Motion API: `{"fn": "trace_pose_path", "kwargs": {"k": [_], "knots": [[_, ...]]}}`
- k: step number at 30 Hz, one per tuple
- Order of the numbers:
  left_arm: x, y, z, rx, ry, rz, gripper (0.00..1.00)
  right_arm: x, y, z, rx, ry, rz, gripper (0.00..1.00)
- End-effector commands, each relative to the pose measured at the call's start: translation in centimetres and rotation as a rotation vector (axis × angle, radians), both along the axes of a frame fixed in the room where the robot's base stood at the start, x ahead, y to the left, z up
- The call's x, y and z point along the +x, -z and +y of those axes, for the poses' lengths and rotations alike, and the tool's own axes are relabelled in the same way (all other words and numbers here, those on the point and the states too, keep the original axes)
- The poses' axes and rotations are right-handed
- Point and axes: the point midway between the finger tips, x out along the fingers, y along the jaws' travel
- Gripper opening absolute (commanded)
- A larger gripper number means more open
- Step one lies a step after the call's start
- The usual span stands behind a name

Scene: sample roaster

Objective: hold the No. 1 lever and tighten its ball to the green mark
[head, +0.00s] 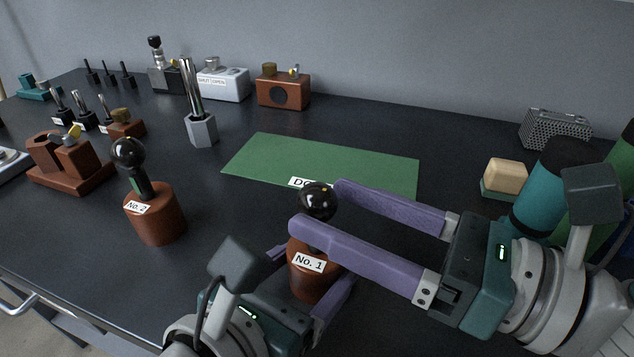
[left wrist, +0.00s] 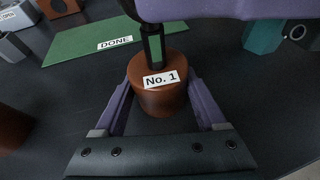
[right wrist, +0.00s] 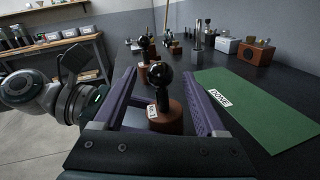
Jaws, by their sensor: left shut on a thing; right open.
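The No. 1 lever has a brown round base (head: 305,278), a dark stem and a black ball (head: 317,198) on top, and stands upright. My left gripper (left wrist: 160,98) is shut on the No. 1 base, one finger on each side. My right gripper (head: 318,207) is open, its purple fingers on either side of the ball, with gaps beside it in the right wrist view (right wrist: 161,80). A green mark (left wrist: 155,46) shows on the stem in the left wrist view. The stem is mostly hidden in the head view, and the ball's gap to the mark cannot be judged.
The No. 2 lever (head: 156,215) stands to the left, with its own black ball. A green mat (head: 330,160) labelled DONE lies behind No. 1, empty. Several tools and blocks stand along the back. A wooden-topped block (head: 505,178) is at the right.

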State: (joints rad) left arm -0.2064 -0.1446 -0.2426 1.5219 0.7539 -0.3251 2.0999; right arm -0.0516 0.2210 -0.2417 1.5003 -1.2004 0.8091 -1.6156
Motion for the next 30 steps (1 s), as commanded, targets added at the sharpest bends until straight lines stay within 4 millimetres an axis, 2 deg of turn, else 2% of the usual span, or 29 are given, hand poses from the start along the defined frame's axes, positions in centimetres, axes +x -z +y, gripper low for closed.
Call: {"fn": "trace_pose_path", "kwargs": {"k": [6, 16, 30], "knots": [[0.0, 0.0, 0.0, 0.002, -0.001, 0.0, 0.0, 1.4, 0.0, 2.2, 0.002, 0.0, 0.0, 0.73], [0.0, 0.0, 0.1, 0.002, -0.001, 0.0, 0.0, 1.5, 0.0, 2.5, 0.0, 0.001, 0.0, 0.73], [0.0, 0.0, 0.1, 0.002, -0.001, 0.0, 0.0, 1.5, 0.0, 2.5, 0.0, 0.001, 0.0, 0.2]]}}
